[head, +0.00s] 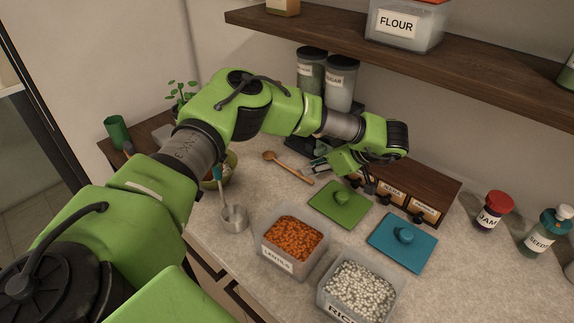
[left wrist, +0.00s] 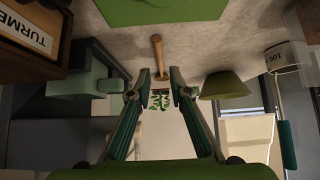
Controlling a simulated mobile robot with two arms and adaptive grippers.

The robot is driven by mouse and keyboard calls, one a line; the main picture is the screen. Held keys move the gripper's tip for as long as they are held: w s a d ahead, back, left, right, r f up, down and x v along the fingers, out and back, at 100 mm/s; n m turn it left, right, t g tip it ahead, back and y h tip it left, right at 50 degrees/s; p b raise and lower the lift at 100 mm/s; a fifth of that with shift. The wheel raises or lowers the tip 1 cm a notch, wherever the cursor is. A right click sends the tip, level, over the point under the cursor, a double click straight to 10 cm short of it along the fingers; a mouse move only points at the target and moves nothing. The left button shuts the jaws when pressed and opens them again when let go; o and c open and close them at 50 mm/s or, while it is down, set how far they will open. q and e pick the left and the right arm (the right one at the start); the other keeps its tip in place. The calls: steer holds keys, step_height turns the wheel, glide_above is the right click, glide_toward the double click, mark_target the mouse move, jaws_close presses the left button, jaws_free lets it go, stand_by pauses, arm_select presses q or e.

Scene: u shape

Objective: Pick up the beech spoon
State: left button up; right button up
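The beech spoon (head: 287,167) lies on the counter in the head view, its round bowl end to the upper left and its handle running down to the right. In the left wrist view its pale brown handle (left wrist: 157,52) shows just beyond the fingers, in line with the gap between them. My left gripper (head: 322,163) is beside the spoon's handle end, pointing left in the head view. Its two fingers (left wrist: 160,80) are apart with nothing held between them. My right gripper is not in view.
A green lid (head: 339,205), a blue lid (head: 402,242), a lentil tub (head: 267,255) and a rice tub (head: 326,296) stand nearby. A wooden drawer box (head: 435,180) is right of the gripper. A shelf (head: 450,62) overhangs the back.

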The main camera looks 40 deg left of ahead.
mark_target(297, 172)
arm_select(q)
steer(key=shift+a+f, duration=0.2)
steer(key=shift+f, duration=0.1)
steer(key=shift+w+a+f, duration=0.1)
steer(key=shift+a+f+p, duration=0.15)
steer(key=shift+a+p, duration=0.15)
steer(key=shift+p, duration=0.05)
steer(key=p+x, duration=0.1)
steer(key=x, duration=0.2)
steer(key=shift+a+f, duration=0.15)
steer(key=shift+a, duration=0.3)
steer(key=shift+a+f+p, duration=0.25)
steer(key=shift+f+p, duration=0.05)
steer(key=shift+f, duration=0.05)
steer(key=shift+w, duration=0.1)
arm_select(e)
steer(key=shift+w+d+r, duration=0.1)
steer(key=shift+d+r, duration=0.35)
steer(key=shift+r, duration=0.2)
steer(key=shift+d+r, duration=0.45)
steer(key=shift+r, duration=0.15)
arm_select(q)
jaws_close()
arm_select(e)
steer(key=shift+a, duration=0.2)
